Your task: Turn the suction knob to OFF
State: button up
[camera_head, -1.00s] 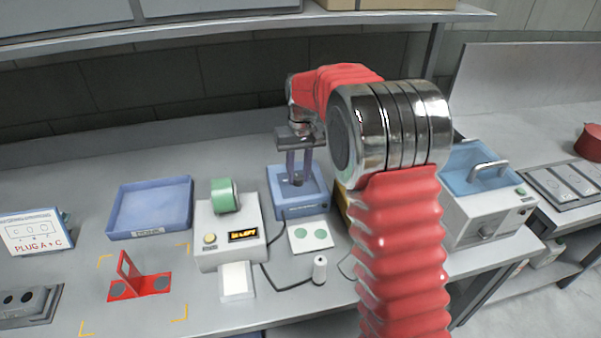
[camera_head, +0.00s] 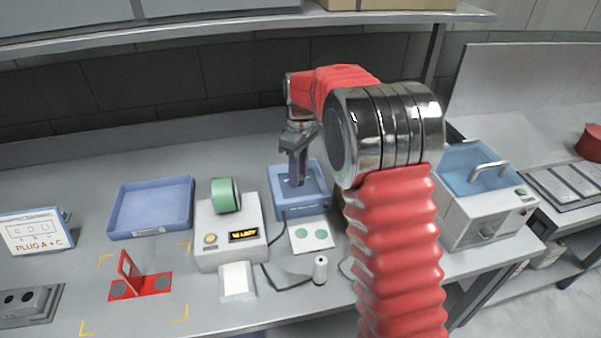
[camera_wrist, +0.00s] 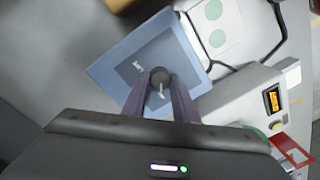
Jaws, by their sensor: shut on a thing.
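The suction knob (camera_wrist: 160,79) is dark and round with a pale pointer line, and it stands on the floor of a blue tray-like box (camera_wrist: 101,73). My gripper (camera_wrist: 160,92) is over the box with its purple fingers shut on the knob, one on each side. In the head view my gripper (camera_head: 298,180) points down into the same blue box (camera_head: 304,208), and the knob is hidden there. A small label lies on the box floor, too small to read.
A white device with a green roll (camera_head: 225,195) and lit display (camera_head: 243,235) stands left of the box. A card with two green dots (camera_head: 311,234) lies in front. A blue tray (camera_head: 150,208) is further left. A blue-lidded bath (camera_head: 487,195) stands right.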

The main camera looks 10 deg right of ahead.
jog(key=shift+s+d+f, duration=0.1)
dwell(0.4)
jog(key=o, duration=1)
jog(key=shift+o, duration=0.2)
notch_tip(320, 180, up, 14)
jog(key=shift+w+d, duration=0.2)
jog(key=shift+w, duration=0.15)
jog(key=shift+f, duration=0.1)
